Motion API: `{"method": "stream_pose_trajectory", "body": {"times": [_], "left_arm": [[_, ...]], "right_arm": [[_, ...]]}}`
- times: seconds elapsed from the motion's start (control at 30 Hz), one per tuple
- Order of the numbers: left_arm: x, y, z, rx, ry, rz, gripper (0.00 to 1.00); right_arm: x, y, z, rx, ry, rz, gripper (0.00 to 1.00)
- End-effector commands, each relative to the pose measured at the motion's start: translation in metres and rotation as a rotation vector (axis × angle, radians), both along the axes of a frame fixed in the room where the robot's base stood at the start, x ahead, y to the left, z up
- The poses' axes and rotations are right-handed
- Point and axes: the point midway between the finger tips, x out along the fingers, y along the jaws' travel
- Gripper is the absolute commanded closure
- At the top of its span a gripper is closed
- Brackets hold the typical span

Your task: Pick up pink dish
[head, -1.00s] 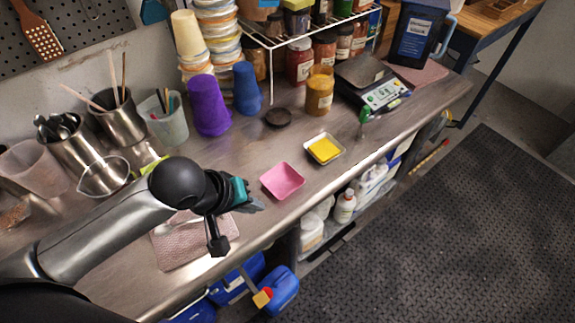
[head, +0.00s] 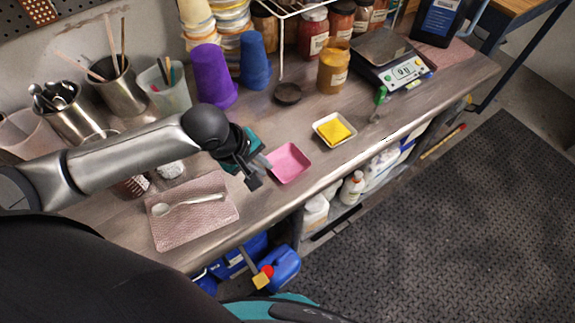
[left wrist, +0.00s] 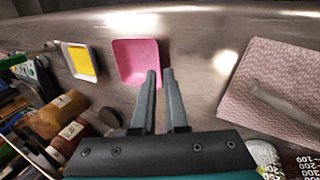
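The pink dish (head: 291,165) is a shallow, square, empty dish near the front edge of the metal bench. It also shows in the left wrist view (left wrist: 137,60), just above the fingertips. My left gripper (head: 265,162) is beside the dish's left side in the head view. The fingertips overlap the dish's lower right corner in that view. I cannot tell whether they touch it. My right gripper is not in view.
A white dish (head: 318,139) with yellow contents stands right of the pink dish. Behind are a dark lid (head: 288,94), an ochre jar (head: 333,67) and purple (head: 214,77) and blue (head: 253,62) cups. A pink textured mat (head: 178,233) with a spoon lies front left.

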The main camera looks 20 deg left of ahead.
Motion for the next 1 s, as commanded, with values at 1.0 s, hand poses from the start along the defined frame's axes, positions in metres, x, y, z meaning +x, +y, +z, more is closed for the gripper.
{"method": "stream_pose_trajectory", "body": {"times": [1.0], "left_arm": [[0.022, -0.014, -0.056, 0.002, -0.001, -0.002, 1.00]], "right_arm": [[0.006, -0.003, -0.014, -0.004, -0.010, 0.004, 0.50]]}}
